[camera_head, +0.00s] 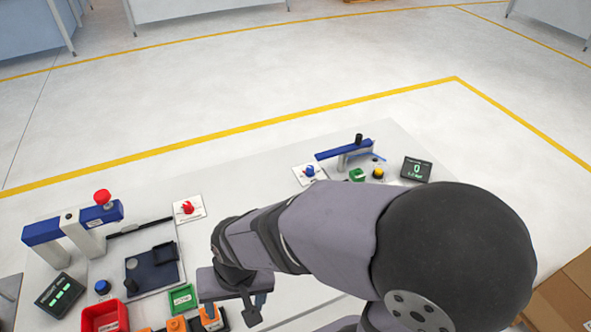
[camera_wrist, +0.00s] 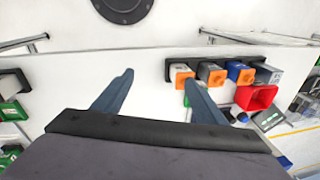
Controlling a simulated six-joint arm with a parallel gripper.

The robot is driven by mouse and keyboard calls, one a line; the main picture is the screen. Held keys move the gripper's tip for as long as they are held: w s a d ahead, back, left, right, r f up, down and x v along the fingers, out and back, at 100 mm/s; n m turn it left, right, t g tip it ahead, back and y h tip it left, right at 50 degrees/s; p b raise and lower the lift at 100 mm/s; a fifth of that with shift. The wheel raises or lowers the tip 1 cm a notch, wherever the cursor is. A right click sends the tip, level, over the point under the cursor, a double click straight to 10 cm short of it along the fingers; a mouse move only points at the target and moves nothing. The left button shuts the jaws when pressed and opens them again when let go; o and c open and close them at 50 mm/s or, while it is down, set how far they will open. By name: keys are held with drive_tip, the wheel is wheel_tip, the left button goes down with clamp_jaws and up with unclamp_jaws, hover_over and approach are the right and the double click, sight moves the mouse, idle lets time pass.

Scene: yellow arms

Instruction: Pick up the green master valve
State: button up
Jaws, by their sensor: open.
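My gripper (camera_wrist: 155,88) is open, with two dark blue fingers spread apart and only pale table surface between them. In the head view my gripper (camera_head: 252,308) is low over the front of the table, partly hidden by my arm. I cannot clearly tell which thing is the green master valve. A small green block (camera_head: 357,174) lies at the back right. A green bin (camera_head: 182,298) is left of my gripper. In the wrist view, a green-labelled thing (camera_wrist: 10,112) is at the left edge, and a green patch shows beside the right finger.
A red bin (camera_head: 105,317) stands at the front left; it also shows in the wrist view (camera_wrist: 257,97). A row of orange, blue and grey blocks (camera_wrist: 225,73) is right of my gripper. A blue-and-white press (camera_head: 75,228) stands at left. The table's middle is mostly bare.

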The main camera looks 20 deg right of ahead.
drive_tip(key=w+d+r+n+h+p, duration=0.1)
drive_tip(key=w+d+r+h+p, duration=0.1)
drive_tip(key=d+r+p, duration=0.95)
drive_tip(key=m+t+h+b, duration=0.25)
drive_tip(key=m+b, duration=0.55)
drive_tip(key=b, duration=0.5)
hover_over(358, 171)
drive_tip(key=s+a, duration=0.2)
wheel_tip(358, 171, down, 11)
drive_tip(key=shift+p+x, duration=0.4)
drive_tip(key=shift+x, duration=0.85)
drive_tip(key=p+x, duration=0.2)
drive_tip(key=x, duration=0.1)
drive_tip(key=shift+w+d+p, duration=0.1)
drive_tip(key=shift+d+p, duration=0.1)
drive_tip(key=shift+p, duration=0.15)
drive_tip(key=shift+x, duration=1)
drive_tip(key=shift+r, duration=0.1)
drive_tip(key=c, duration=1.2)
